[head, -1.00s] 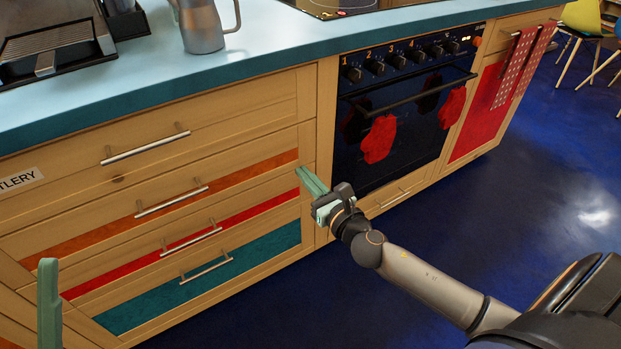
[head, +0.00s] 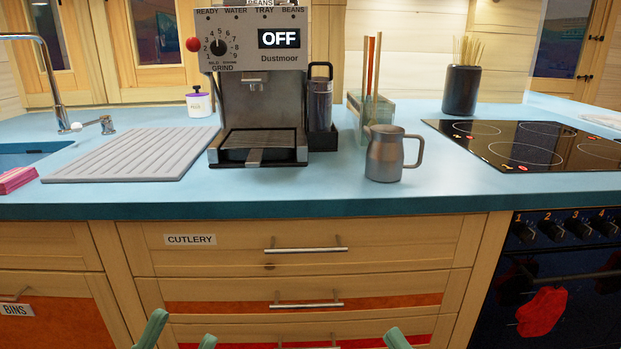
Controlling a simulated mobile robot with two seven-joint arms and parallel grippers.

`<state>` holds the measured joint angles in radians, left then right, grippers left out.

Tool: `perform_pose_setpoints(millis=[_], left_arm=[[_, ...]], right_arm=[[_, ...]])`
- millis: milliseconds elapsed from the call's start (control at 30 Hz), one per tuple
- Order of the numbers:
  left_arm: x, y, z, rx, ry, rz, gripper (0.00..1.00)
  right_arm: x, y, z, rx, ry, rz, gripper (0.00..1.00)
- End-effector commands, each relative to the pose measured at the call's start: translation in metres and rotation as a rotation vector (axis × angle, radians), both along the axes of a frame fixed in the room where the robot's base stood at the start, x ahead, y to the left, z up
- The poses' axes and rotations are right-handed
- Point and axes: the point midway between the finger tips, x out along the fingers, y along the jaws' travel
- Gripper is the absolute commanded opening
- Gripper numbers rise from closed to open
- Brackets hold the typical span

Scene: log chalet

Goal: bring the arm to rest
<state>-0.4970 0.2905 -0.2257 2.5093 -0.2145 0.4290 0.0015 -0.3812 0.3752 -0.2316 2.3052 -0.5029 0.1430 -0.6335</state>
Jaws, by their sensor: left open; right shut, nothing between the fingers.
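The green fingertips of my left gripper (head: 181,327) show at the bottom edge, left of centre. They are spread apart with nothing between them, so the gripper is open. Green fingers of my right gripper (head: 396,339) show at the bottom edge, right of centre. It is shut and holds nothing. Both appear in front of the drawers, and neither visibly holds or touches anything. The rest of both grippers and both arms is below the frame.
A drawer front labelled CUTLERY (head: 190,239) sits under the blue countertop (head: 330,203). A coffee machine (head: 255,95), a metal jug (head: 386,155) and a ribbed drainer (head: 135,155) stand on top. The oven (head: 556,260) with a red mitt (head: 541,311) is right.

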Motion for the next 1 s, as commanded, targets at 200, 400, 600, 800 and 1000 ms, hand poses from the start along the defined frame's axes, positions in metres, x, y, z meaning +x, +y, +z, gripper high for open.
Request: perform_pose_setpoints(millis=[200, 400, 600, 800, 1000], left_arm=[[0.0, 0.0, 0.0, 0.001, 0.0, -0.001, 0.5], [0.024, 0.004, 0.004, 0.005, 0.141, 0.031, 0.5], [0.059, 0.012, -0.022, 0.015, 0.426, 0.092, 0.5], [0.073, 0.023, -0.063, 0.026, 0.754, 0.153, 0.5], [0.058, 0.034, -0.108, 0.04, 1.083, 0.206, 0.5]], right_arm=[[-0.062, 0.005, 0.084, 0.66, 0.081, 0.398, 0.0], [-0.061, -0.006, 0.118, 0.93, 0.223, 0.487, 0.0], [-0.026, -0.014, 0.091, 0.988, 0.455, 0.294, 0.0], [-0.011, -0.025, 0.049, 1.041, 0.722, 0.072, 0.0], [-0.026, -0.036, 0.004, 1.074, 0.991, -0.153, 0.0]])
